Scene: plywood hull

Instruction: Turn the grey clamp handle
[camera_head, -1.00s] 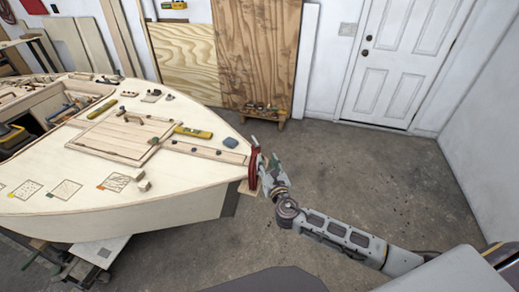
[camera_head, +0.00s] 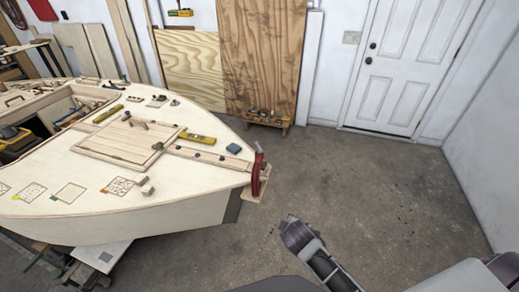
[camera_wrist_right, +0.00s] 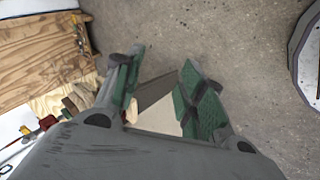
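The red clamp (camera_head: 257,178) is fixed at the pointed bow tip of the plywood hull in the head view. Its small grey handle (camera_head: 259,148) sticks up at the top, close to upright. My right arm is low and right of the bow in the head view, apart from the clamp, and its gripper does not show there. In the right wrist view my right gripper (camera_wrist_right: 160,62) has its two green-padded fingers spread, with nothing held between them. I cannot make out the clamp clearly in that view. My left gripper is not in view.
The hull deck (camera_head: 75,200) carries a hatch, a yellow level (camera_head: 197,137) and a blue block (camera_head: 233,148). A small wooden stool (camera_head: 267,119) with tools stands by the plywood sheets. The concrete floor (camera_head: 350,190) right of the bow is clear.

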